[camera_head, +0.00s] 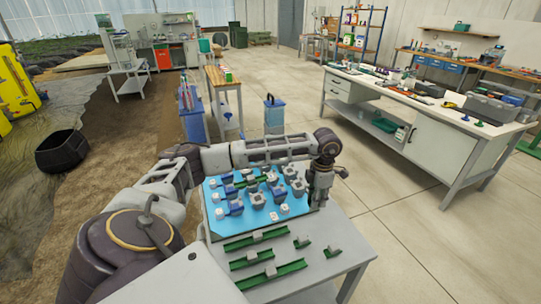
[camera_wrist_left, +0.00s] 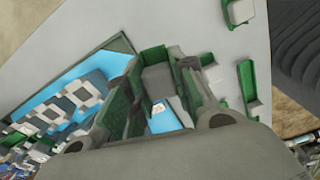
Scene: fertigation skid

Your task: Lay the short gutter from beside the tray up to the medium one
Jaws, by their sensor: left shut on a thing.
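My left gripper (camera_head: 318,198) points down at the right edge of the blue tray (camera_head: 222,227). In the left wrist view its fingers (camera_wrist_left: 165,105) are shut on a green piece with a grey block (camera_wrist_left: 158,80), which looks like the short gutter; the head view hides it behind the gripper. I cannot tell whether it touches the table. On the table in front of the tray lie longer green gutters: one nearest the tray (camera_head: 257,238), a shorter one (camera_head: 250,260) and one at the front (camera_head: 270,276). Which is the medium one is unclear. My right gripper is not in view.
The tray holds several grey, white and blue fittings. Bare grey tabletop (camera_head: 345,268) lies at the front right. A long white workbench (camera_head: 440,150) stands beyond open floor on the right.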

